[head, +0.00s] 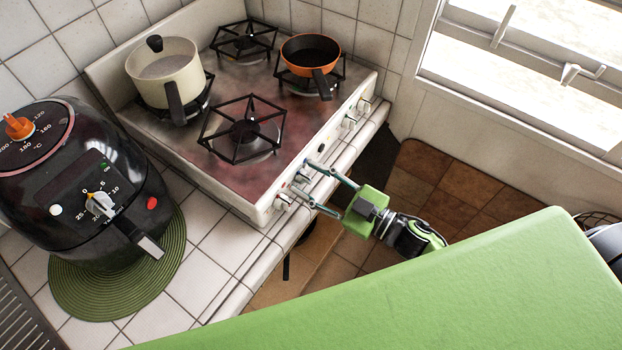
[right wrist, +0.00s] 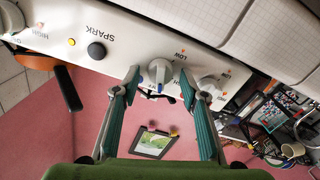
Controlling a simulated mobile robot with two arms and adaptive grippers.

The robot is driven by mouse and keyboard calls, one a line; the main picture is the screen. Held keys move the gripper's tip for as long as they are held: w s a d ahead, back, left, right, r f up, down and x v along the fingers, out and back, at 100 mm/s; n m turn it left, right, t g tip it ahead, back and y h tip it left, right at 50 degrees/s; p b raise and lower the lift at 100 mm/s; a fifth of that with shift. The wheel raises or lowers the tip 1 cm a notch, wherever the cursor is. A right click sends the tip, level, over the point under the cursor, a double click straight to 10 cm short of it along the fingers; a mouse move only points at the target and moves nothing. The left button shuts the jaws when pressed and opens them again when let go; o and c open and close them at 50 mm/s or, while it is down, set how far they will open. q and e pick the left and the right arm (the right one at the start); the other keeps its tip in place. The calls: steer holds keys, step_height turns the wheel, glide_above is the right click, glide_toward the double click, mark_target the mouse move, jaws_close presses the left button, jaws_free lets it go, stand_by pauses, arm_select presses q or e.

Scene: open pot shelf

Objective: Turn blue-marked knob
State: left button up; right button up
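The knob with a blue mark (right wrist: 158,72) is on the stove's white front panel, between my right gripper's two fingers in the right wrist view. My right gripper (head: 304,178) is open at the panel, with one finger on each side of this knob. I cannot tell whether either finger touches it. A neighbouring white knob (right wrist: 211,86) is just beyond the right-hand finger in the wrist view. In the head view, the fingers partly cover the near knobs. My left gripper is not in view.
The stove (head: 187,140) carries a cream pot (head: 165,75) and an orange pan (head: 310,55). A black button (right wrist: 96,50) marked SPARK is on the panel. A black air fryer (head: 75,200) stands on a green mat (head: 85,290) at the left. The floor right of the stove is clear.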

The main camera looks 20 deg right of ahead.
steer(key=c, duration=1.1)
steer(key=shift+n, duration=0.3)
steer(key=shift+s+a+f+n, duration=0.1)
steer(key=shift+n, duration=2.5)
steer(key=o, duration=1.1)
